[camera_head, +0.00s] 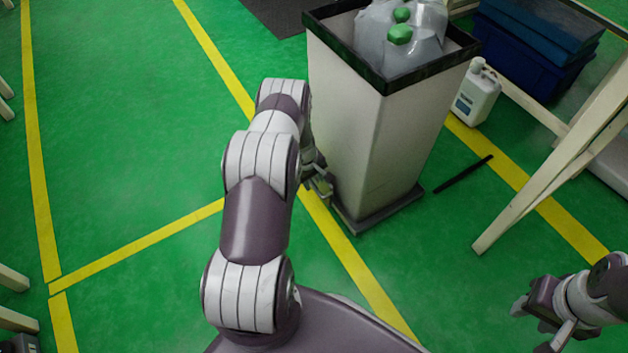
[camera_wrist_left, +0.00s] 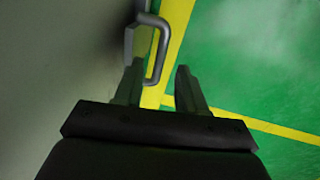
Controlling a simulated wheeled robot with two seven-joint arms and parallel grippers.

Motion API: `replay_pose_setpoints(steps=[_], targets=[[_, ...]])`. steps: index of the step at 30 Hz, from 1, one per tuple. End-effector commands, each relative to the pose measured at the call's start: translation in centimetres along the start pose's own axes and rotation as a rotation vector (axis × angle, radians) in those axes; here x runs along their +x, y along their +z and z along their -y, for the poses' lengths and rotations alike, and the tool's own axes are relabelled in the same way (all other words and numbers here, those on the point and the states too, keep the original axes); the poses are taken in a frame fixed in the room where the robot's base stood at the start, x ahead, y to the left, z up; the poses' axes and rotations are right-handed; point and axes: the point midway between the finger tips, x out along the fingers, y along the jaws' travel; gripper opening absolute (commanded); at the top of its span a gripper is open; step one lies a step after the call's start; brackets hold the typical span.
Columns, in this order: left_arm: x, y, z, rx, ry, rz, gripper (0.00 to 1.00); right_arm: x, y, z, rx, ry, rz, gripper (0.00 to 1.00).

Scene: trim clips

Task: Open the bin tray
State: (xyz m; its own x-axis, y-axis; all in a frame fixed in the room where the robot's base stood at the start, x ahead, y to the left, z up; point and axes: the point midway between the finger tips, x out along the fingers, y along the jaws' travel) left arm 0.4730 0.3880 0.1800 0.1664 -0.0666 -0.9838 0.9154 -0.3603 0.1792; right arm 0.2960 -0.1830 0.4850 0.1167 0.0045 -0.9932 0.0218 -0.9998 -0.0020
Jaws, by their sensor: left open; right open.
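The bin (camera_head: 345,115) is a tall pale box with a black rim and a dark base, standing on the green floor. In the left wrist view a grey bar handle (camera_wrist_left: 162,50) sticks out from the bin's pale side (camera_wrist_left: 65,60). My left gripper (camera_head: 318,184) is low beside the bin's left side. Its open fingers (camera_wrist_left: 158,72) show on either side of the handle in the picture; I cannot tell if they touch it. My right gripper (camera_head: 530,322) is open and empty at the lower right, away from the bin.
A white jug (camera_head: 477,93) and stacked blue crates (camera_head: 535,45) stand right of the bin. A black strip (camera_head: 463,174) lies on the floor. A pale wooden frame (camera_head: 560,170) rises at the right.

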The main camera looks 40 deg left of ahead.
Motion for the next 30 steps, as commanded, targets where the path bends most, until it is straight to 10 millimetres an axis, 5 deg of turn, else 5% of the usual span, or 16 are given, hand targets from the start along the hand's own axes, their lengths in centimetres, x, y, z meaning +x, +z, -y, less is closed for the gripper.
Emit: replay_pose_setpoints(steps=[1,3,9,30], targets=[[-2.7,0.0,-0.2,0.0,0.001,-0.001,0.4,-2.1,-0.3,0.0,0.0,0.0,-0.001,0.43],[-4.6,-0.1,-0.2,0.0,0.001,-0.001,0.4,-3.2,-0.4,0.0,0.0,0.0,-0.001,0.43],[-8.5,0.0,-0.1,0.001,0.0,0.0,0.4,-5.2,-0.6,0.0,0.0,0.0,-0.001,0.43],[-9.3,0.1,0.0,0.017,-0.002,0.003,0.4,-5.5,-0.7,0.0,0.0,0.0,0.0,0.43]])
